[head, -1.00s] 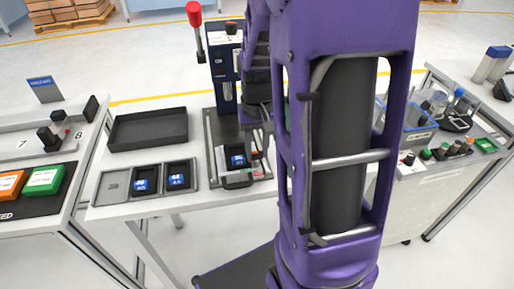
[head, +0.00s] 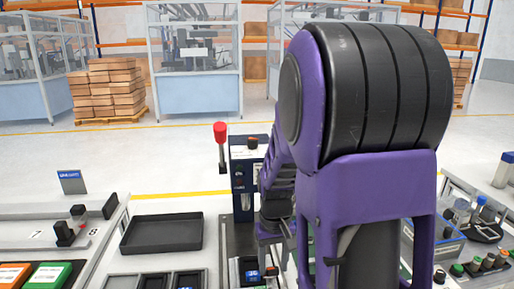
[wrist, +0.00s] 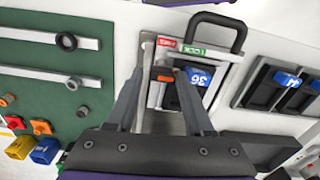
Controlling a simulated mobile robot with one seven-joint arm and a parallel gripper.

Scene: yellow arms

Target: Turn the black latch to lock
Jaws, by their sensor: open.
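In the wrist view, a black piece with an orange top (wrist: 163,73), which looks like the latch, sits between the fingertips of my gripper (wrist: 161,80). My gripper is open, one finger on each side of it; I cannot tell whether either touches. A red label (wrist: 167,43) and a green LOCK label (wrist: 192,51) lie just beyond, on the fixture. A black U-shaped handle (wrist: 238,32) and a blue-labelled part (wrist: 198,77) are beside them. In the head view my gripper (head: 272,246) is low at the fixture, partly hidden by my arm.
An empty black tray (head: 162,233) lies left of the fixture. A blue press-like unit with a red-knobbed lever (head: 221,134) stands behind it. In the wrist view, a green panel with bars and knobs (wrist: 60,90) is at left and more blue-labelled parts (wrist: 287,79) are at right.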

